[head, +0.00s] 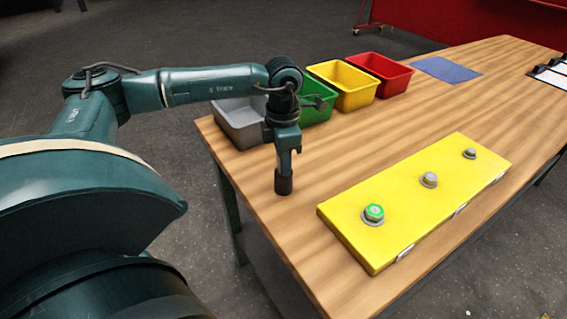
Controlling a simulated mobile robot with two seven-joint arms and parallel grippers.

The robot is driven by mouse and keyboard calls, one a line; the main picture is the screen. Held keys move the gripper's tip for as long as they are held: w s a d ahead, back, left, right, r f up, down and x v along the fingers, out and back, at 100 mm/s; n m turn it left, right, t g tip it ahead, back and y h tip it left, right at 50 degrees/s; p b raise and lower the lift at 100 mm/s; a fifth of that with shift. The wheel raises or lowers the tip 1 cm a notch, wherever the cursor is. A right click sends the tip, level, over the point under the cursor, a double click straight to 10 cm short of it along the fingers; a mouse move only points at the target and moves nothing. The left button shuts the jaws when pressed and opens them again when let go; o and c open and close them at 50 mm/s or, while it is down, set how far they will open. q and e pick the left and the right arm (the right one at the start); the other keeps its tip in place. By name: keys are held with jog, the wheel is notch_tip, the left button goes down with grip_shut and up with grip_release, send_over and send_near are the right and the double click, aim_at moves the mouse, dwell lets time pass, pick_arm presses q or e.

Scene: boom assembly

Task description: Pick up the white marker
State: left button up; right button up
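I cannot make out a white marker in the head view. A black item with white parts (548,74) lies at the table's far right, cut off by the picture edge, and I cannot tell whether a marker is among it. My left gripper (284,186) points down over the near left part of the table, in front of the bins. I see it side-on, so the gap between its fingers is hidden, and no held object shows. My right gripper is out of view.
Grey (240,121), green (318,112), yellow (342,86) and red (379,74) bins line the table's left edge. A blue mat (446,69) lies beyond them. A yellow block (400,215) with bolts lies in front. The wooden table (400,133) is clear between.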

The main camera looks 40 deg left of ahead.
pick_arm(q)
grip_shut()
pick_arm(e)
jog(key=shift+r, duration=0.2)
